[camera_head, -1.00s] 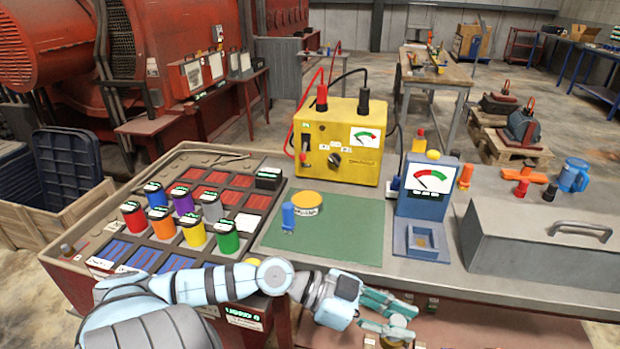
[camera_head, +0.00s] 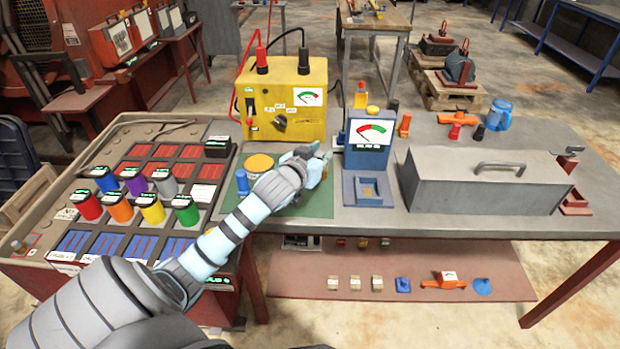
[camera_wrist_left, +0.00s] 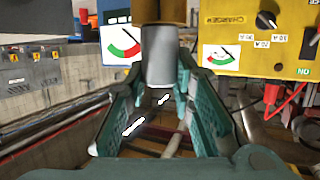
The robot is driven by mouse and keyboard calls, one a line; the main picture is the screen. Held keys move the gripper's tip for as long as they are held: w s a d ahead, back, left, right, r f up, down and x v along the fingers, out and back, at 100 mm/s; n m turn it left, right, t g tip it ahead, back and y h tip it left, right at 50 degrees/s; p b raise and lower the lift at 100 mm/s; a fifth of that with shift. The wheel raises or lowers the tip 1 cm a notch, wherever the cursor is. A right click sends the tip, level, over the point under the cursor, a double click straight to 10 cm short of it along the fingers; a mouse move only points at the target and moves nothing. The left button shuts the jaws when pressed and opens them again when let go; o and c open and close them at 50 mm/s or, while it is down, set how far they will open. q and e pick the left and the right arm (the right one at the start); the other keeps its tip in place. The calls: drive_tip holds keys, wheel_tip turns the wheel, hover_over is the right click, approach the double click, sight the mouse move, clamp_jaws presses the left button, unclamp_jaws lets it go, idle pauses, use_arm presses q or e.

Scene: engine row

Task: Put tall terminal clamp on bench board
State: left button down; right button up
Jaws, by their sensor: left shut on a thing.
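My left gripper (camera_head: 318,166) is above the right part of the green bench board (camera_head: 322,206), near the blue meter stand. In the left wrist view its green fingers (camera_wrist_left: 162,80) are shut on a grey upright piece with a yellow-brown top, which I take to be the tall terminal clamp (camera_wrist_left: 160,62). In the head view the held piece is hidden or too small to make out. A small blue clamp (camera_head: 242,182) and a round yellow-topped thing (camera_head: 260,162) stand on the left part of the board. My right gripper is not in view.
The yellow charger (camera_head: 285,100) stands behind the board and the blue meter (camera_head: 368,140) at its right. A tray of coloured cylinders (camera_head: 100,240) is at the left. A grey lidded box (camera_head: 485,190) is at the right. A lower shelf (camera_head: 350,287) holds several small parts.

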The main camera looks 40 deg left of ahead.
use_arm(q)
wheel_tip(320, 180, down, 12)
drive_tip(key=shift+d+f+b, duration=0.1)
drive_tip(key=shift+f+b, duration=0.05)
drive_tip(key=shift+b, duration=1.1)
drive_tip(key=c, duration=1.4)
unclamp_jaws()
drive_tip(key=shift+w, duration=0.1)
drive_tip(key=shift+o, duration=0.2)
